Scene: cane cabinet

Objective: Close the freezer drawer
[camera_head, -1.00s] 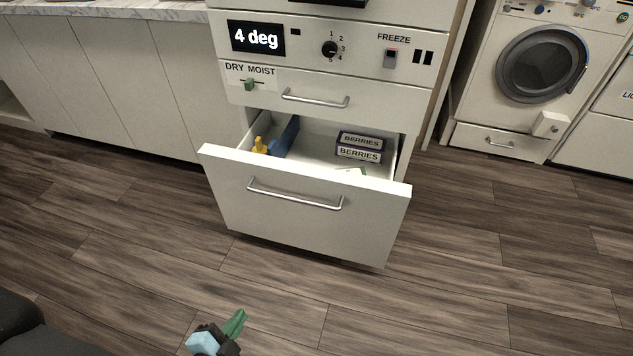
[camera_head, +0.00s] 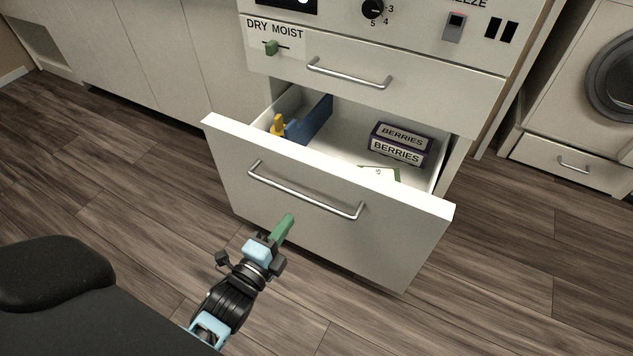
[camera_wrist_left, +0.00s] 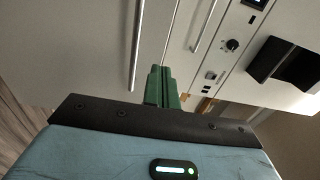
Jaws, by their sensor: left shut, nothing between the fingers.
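The freezer drawer (camera_head: 310,225) is the large white bottom drawer, pulled well out, with a silver bar handle (camera_head: 305,191) on its front. Inside lie berry boxes (camera_head: 400,143), a blue item (camera_head: 312,122), a yellow item (camera_head: 277,125) and a flat pale packet (camera_head: 380,174). My left gripper (camera_head: 287,222) has its green fingers shut and empty, in front of the drawer front, below the handle. In the left wrist view its fingers (camera_wrist_left: 162,85) point at white fronts; whether they touch cannot be told. My right gripper is not in view.
A shut upper drawer (camera_head: 370,85) with a handle sits above. White cabinets (camera_head: 150,60) line the left, and a washing machine (camera_head: 590,90) stands at the right. Wooden floor (camera_head: 130,190) is clear around the open drawer.

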